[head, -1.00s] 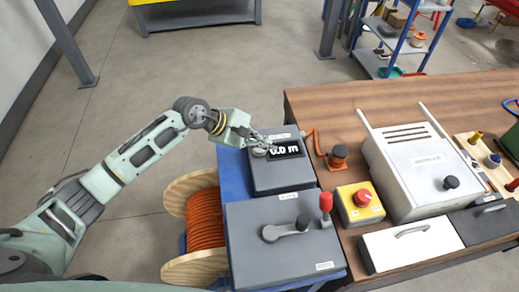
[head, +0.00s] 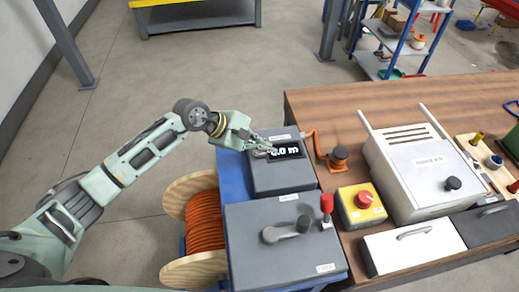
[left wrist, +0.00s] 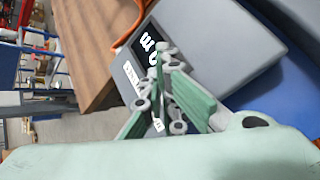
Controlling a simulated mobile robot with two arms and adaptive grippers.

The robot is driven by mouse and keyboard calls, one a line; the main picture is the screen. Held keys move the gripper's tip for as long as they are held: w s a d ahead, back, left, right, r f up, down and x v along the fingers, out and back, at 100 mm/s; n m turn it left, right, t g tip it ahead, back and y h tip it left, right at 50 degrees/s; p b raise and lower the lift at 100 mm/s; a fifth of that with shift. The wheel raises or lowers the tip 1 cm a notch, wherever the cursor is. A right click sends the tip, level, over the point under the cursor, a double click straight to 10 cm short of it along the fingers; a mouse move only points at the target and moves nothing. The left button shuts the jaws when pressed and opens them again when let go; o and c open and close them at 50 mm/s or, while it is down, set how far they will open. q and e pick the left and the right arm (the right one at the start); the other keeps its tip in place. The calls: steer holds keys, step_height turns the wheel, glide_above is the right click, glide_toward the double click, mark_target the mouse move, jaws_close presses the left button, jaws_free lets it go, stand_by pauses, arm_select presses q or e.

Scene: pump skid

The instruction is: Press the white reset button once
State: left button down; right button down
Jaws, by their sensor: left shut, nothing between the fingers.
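A dark grey counter box (head: 285,178) with a lit display (head: 287,151) stands at the back of the blue stand. The display shows white characters. My left gripper (head: 269,148) is shut and empty. Its fingertips are over the top of this box, at the left of the display. The white reset button cannot be made out clearly; the fingers cover that area. In the left wrist view the shut fingers (left wrist: 165,52) overlap the display (left wrist: 152,45) and the box's top. I cannot tell if they touch it. My right gripper is not in view.
A larger grey box (head: 285,245) with a lever and a red-knobbed handle (head: 326,204) stands in front. A cable reel (head: 188,270) stands below left.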

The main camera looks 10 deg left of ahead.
arm_select(q)
steer(key=shift+f+b, duration=0.3)
steer(key=shift+r, duration=0.1)
stand_by(0.5)
steer(key=shift+r+p, duration=0.35)
steer(key=shift+r, duration=0.5)
steer(key=shift+r, duration=0.15)
step_height(320, 180, up, 5)
steer(key=shift+f+p, duration=0.15)
steer(key=shift+p, duration=0.9)
